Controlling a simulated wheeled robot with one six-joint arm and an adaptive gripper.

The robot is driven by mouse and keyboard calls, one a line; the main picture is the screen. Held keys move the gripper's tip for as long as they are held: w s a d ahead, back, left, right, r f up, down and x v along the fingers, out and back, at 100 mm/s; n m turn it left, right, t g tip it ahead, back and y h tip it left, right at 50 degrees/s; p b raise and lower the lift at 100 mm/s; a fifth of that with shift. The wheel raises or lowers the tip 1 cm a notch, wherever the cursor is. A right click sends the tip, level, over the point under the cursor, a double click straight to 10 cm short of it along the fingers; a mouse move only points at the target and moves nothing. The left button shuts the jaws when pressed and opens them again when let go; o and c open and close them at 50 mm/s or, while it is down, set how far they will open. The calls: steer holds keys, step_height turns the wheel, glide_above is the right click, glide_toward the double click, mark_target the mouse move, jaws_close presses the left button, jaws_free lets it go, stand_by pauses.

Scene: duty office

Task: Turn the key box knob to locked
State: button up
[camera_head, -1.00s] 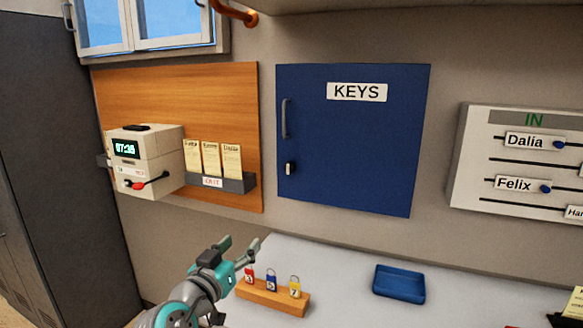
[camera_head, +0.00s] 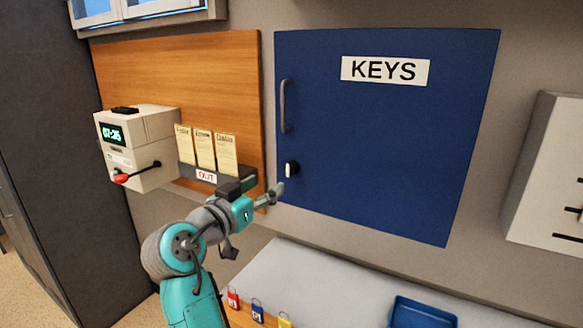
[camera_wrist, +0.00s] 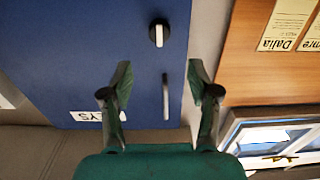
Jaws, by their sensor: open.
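The blue key box (camera_head: 385,130), labelled KEYS, hangs shut on the wall. Its knob (camera_head: 291,168) is black with a white grip and sits low at the door's left edge, below the grey bar handle (camera_head: 286,106). In the wrist view, which is upside down, the knob (camera_wrist: 159,33) shows at the top, its white grip in line with the handle (camera_wrist: 165,96). My gripper (camera_head: 272,195) is left of and a little below the knob in the head view. Its fingers (camera_wrist: 160,88) are spread wide, empty, and apart from the box.
A wooden board (camera_head: 215,75) carries a time clock (camera_head: 137,145) and a card rack (camera_head: 206,172) labelled OUT, close behind my gripper. Below are a desk (camera_head: 330,280), small padlocks (camera_head: 257,310) and a blue tray (camera_head: 422,312).

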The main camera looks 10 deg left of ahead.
mark_target(287, 170)
steer(key=x, duration=1)
steer(key=c, duration=1.2)
steer(key=shift+o, duration=0.2)
